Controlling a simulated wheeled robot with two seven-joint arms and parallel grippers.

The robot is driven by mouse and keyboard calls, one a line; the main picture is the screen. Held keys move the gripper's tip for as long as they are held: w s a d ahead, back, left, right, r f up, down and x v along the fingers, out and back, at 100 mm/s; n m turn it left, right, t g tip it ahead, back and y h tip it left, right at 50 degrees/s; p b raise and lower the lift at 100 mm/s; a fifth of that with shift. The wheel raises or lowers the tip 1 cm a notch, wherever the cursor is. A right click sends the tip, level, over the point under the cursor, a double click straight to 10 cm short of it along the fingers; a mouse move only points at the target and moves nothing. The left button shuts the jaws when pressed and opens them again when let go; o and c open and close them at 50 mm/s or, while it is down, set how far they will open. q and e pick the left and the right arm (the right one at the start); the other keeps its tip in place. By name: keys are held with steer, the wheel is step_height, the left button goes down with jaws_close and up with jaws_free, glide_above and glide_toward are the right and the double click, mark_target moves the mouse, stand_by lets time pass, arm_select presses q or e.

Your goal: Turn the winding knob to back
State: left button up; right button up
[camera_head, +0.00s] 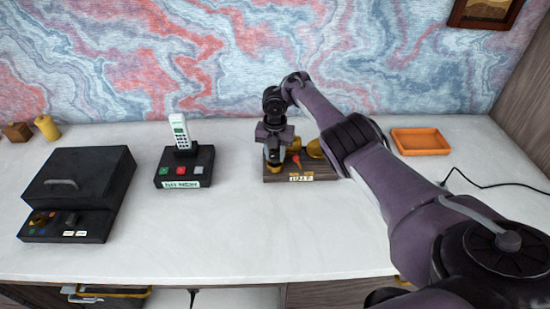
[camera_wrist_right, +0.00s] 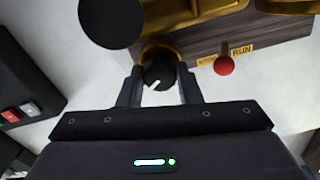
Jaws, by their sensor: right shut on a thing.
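The winding knob (camera_wrist_right: 158,76) is round and black with a white pointer mark, on a brass collar at the edge of a dark wooden base (camera_wrist_right: 190,48). The mark points toward the lower left in the right wrist view. My right gripper (camera_wrist_right: 160,84) is shut on the knob, one finger on each side. In the head view my right gripper (camera_head: 273,158) reaches down at the left end of the base (camera_head: 322,175) and hides the knob. My left gripper is not in view.
The base carries brass parts (camera_head: 315,148), a red-tipped lever (camera_wrist_right: 225,65) and a RUN label (camera_wrist_right: 241,51). Left of it stand a phone dock (camera_head: 184,169) and a black box (camera_head: 75,190). An orange tray (camera_head: 421,141) and cable (camera_head: 480,186) lie to the right.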

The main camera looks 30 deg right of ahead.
steer(key=n+b, duration=0.2)
steer(key=n, duration=0.1)
steer(key=shift+f, duration=0.1)
steer(key=n+b, duration=0.1)
steer(key=n, duration=0.1)
steer(key=shift+n, duration=0.3)
steer(key=n, duration=0.2)
steer(key=shift+n, duration=1.9)
steer(key=o, duration=1)
steer(key=shift+c, duration=0.2)
